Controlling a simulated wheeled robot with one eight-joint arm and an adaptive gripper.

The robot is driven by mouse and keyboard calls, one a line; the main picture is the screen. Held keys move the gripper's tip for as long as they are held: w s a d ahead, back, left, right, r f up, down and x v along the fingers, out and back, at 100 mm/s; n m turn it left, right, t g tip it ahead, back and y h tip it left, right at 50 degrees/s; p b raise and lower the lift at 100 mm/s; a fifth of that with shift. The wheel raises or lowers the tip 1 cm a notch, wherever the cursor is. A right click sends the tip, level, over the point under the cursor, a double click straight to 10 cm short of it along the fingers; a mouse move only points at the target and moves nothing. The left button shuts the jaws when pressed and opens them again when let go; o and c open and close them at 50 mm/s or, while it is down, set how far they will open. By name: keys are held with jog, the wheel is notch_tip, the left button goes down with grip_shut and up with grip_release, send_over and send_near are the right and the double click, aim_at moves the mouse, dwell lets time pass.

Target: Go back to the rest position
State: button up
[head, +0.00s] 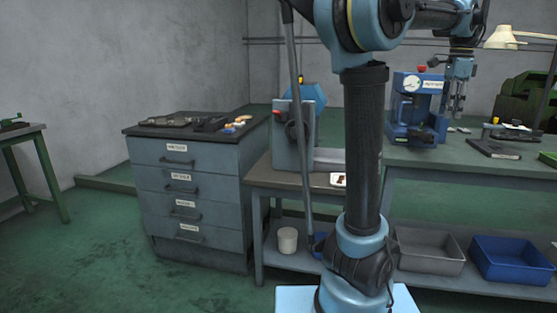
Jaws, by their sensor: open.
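My arm (365,150) rises from its base at the bottom centre and bends over to the right at the top of the head view. My gripper (456,105) hangs down at the upper right, small in the picture, in front of the grey wall and just right of a blue machine (417,105). It appears open, and I see nothing held in it. The upper bend of the arm is cut off by the top edge.
A grey drawer cabinet (200,205) with tools on top stands left of centre. A workbench (450,160) runs right with a lamp (505,38). Below are a white cup (287,240), a grey bin (428,252) and a blue bin (510,262). Green floor (90,250) is clear at left.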

jog(key=s+a+f+n+t, duration=0.1)
jog(key=a+f+n, duration=0.6)
jog(key=a, duration=0.4)
jog(key=s+a+f+n, duration=0.1)
jog(key=a+f+n, duration=0.3)
jog(key=a+f, duration=0.6)
jog(key=s+a+f+n, duration=0.5)
jog(key=a+f, duration=0.1)
jog(key=f, duration=0.3)
jog(key=s+a+f+n, duration=0.5)
jog(key=a+f, duration=0.2)
jog(key=f, duration=0.2)
jog(key=shift+s+a+n+t, duration=0.2)
jog(key=shift+s+n+t, duration=0.1)
jog(key=shift+t, duration=0.1)
jog(key=shift+w+f, duration=0.2)
jog(key=shift+w, duration=0.25)
